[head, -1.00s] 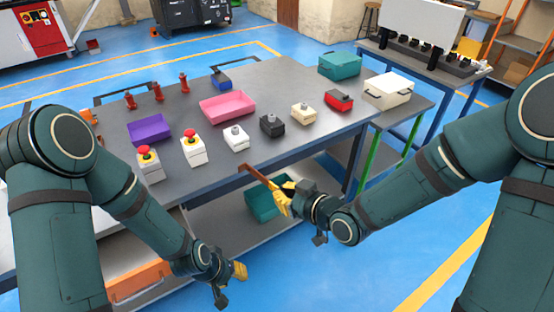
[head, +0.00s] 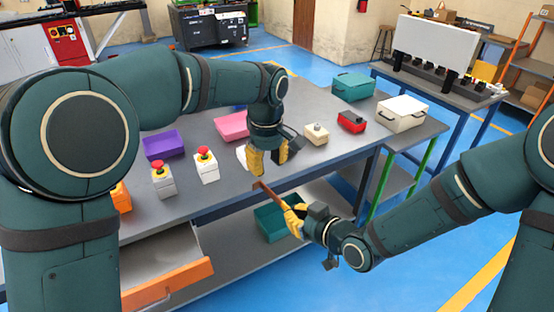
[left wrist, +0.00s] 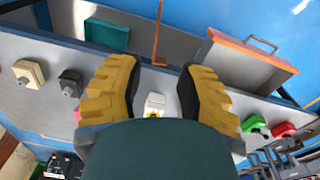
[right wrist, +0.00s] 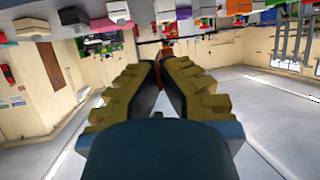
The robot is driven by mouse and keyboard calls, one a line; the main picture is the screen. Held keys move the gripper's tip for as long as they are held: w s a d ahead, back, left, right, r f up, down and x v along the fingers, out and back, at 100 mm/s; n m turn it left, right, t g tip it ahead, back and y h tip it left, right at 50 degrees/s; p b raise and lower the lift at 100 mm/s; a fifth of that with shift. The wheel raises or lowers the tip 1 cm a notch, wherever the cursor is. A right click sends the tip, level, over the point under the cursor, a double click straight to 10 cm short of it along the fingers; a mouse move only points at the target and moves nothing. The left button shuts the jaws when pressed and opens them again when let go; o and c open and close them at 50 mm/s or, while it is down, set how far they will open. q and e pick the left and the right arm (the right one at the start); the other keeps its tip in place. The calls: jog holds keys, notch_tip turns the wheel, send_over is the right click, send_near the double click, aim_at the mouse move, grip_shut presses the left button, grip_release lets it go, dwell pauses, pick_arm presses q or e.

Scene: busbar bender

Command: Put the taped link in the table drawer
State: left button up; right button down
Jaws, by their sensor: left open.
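The link is a thin brown-copper bar (head: 270,194), held tilted just off the table's front edge. Its tape cannot be made out. My right gripper (head: 291,213) is shut on its lower end; in the right wrist view the bar (right wrist: 166,52) shows between the fingertips. My left gripper (head: 269,160) is open and empty, pointing down over the table front, close to the link's free end. In the left wrist view the link (left wrist: 157,35) lies beyond the open fingers. The table drawer (head: 168,286), grey with an orange front, stands open at the lower left; its visible inside is bare.
The table (head: 221,191) carries a purple tray (head: 163,145), a pink tray (head: 232,124), two red-button boxes (head: 206,166) and several small switch boxes. A teal bin (head: 275,222) stands on the lower shelf. My left arm crosses above the table.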

aim_at(277, 197)
pick_arm(q)
jog(key=shift+n+g, duration=0.3)
jog(key=f, duration=0.3)
jog(key=d+f, duration=0.1)
jog(key=f, duration=0.3)
jog(key=s+d+f, duration=0.1)
jog(key=f, duration=0.3)
jog(key=shift+r, duration=0.1)
grip_shut()
pick_arm(e)
jog(key=shift+a, duration=0.1)
jog(key=c, duration=1.7)
grip_release()
jog(key=o, duration=0.6)
jog(key=shift+o, duration=0.2)
jog(key=shift+f, duration=0.1)
